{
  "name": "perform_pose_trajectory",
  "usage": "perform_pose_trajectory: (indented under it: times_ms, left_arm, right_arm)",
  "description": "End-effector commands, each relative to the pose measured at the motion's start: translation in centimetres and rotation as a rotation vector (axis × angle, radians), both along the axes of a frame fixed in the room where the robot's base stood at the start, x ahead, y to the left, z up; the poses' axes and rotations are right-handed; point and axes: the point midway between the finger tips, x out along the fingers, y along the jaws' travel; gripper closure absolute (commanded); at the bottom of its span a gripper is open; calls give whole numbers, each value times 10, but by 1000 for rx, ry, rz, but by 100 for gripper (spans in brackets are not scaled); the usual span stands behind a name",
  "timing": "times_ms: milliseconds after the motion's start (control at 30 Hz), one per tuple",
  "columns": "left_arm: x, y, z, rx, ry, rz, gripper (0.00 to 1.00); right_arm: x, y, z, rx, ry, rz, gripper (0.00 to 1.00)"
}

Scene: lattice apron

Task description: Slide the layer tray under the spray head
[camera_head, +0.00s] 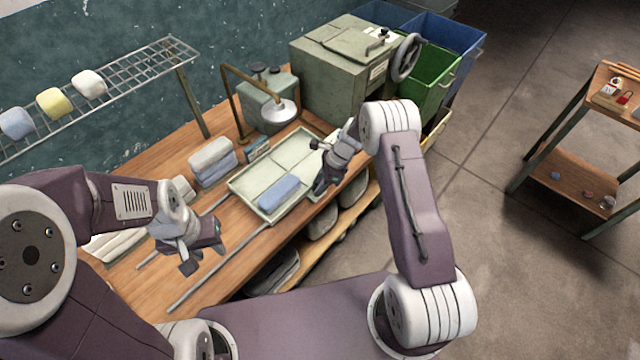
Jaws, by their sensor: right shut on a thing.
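The layer tray (243,184) is a pale green, shallow tray on the wooden bench, with a blue folded block (278,193) lying in its near part.
Two metal rails (222,265) run along the bench toward the tray. Folded cloths (212,160) are stacked left of the tray. A green press box (340,75) with a handwheel stands behind. A wire rack (130,70) holds three rolls at left. Green and blue bins (428,78) stand right.

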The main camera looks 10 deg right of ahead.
Motion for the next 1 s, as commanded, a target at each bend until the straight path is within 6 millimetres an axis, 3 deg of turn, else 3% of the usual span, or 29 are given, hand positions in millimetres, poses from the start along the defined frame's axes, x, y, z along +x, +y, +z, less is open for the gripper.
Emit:
perform_pose_trajectory:
  times_ms: [233, 267, 833, 1000]
  left_arm:
    - [0, 0, 0, 0, 0, 0, 64]
    - [0, 0, 1, 0, 0, 0, 64]
    - [0, 0, 0, 0, 0, 0, 64]
    - [0, 0, -8, 0, 0, 0, 64]
  right_arm:
    - [6, -2, 3, -5, -17, -5, 100]
    - [6, -2, 3, -5, -18, -5, 62]
    - [2, -2, 2, -2, -8, -2, 62]
    - [2, -11, 23, -3, -12, -4, 62]
